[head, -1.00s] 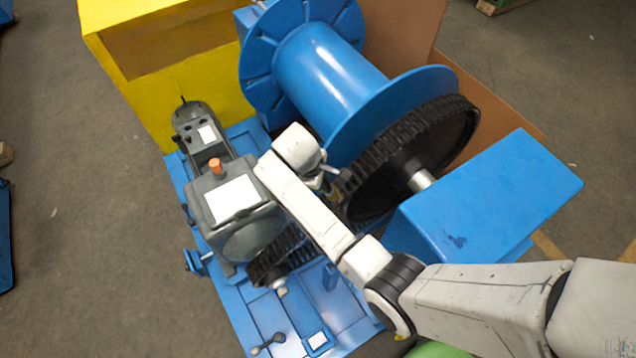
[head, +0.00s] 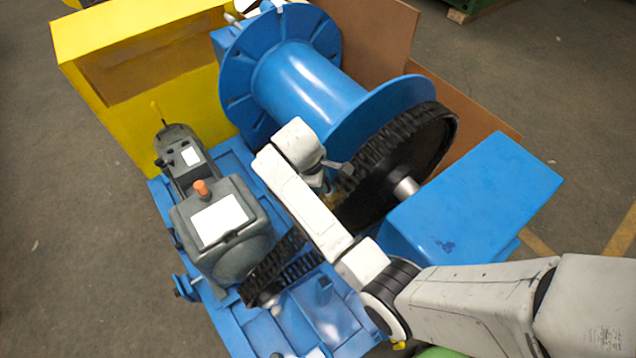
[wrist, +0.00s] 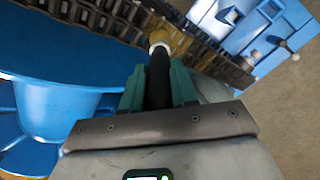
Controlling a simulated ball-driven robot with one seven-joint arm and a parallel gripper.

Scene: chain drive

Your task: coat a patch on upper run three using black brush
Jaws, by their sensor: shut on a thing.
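My gripper (wrist: 158,85) is shut on the black brush (wrist: 160,75), its dark handle between the teal fingers. The brush's pale collar and tan bristle end (wrist: 168,38) reach to the chain runs in the wrist view. The bristles overlap the dark chain (wrist: 125,12) there; I cannot tell whether they touch it. In the head view the chain (head: 275,262) runs from the small sprocket up toward the large sprocket (head: 405,165). My arm hides its middle stretch and most of my gripper. I cannot tell which run is upper run three.
The blue drum (head: 315,85) stands close behind my gripper. A blue box-shaped housing (head: 475,205) is right of the large sprocket, near my arm. A grey motor and gearbox (head: 215,225) sit on the blue base at left. A yellow box (head: 165,110) stands behind; open floor lies left.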

